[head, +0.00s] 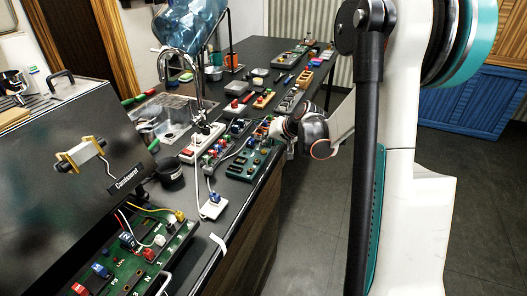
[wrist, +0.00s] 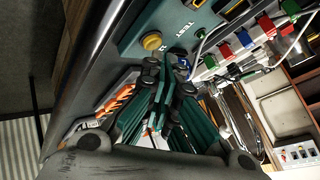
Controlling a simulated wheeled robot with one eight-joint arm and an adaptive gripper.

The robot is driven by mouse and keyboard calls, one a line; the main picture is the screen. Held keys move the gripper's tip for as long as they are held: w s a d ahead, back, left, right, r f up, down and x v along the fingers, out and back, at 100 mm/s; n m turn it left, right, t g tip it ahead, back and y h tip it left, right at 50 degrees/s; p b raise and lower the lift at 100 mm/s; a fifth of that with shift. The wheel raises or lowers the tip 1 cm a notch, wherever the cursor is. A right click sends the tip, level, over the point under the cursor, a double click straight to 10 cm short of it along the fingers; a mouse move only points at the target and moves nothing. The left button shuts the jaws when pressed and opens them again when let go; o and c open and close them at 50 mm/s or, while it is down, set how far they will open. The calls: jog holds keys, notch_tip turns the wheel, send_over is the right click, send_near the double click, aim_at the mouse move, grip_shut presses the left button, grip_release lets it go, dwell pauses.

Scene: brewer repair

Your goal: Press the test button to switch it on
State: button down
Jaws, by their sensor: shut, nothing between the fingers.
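The test button is a round yellow button (wrist: 152,41) on a teal panel (wrist: 185,22) beside the printed word TEST, in the wrist view. My gripper (wrist: 167,68) is shut and empty. Its dark fingertips lie just below the button in that picture; I see no clear contact, and the height gap cannot be told. In the head view my gripper (head: 279,128) is over the bench's right edge, near the crowded electrical parts. The button cannot be picked out there. A small blue part (wrist: 183,66) sits beside the fingertips in the wrist view.
Coloured terminal blocks (wrist: 245,38) line the panel's side. In the head view, a grey brewer (head: 85,150), an open green circuit board (head: 135,262), a sink tap (head: 197,85) and a white power strip (head: 203,142) crowd the bench. Floor to the right is clear.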

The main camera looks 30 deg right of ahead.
aim_at(266, 151)
jog(key=shift+f, duration=0.1)
dwell(0.4)
jog(key=shift+f+b, duration=0.4)
jog(key=shift+b, duration=0.05)
jog(key=shift+r, duration=0.2)
jog(key=shift+r+p, duration=0.3)
jog(key=shift+r+p, duration=2.05)
jog(key=shift+r, duration=0.95)
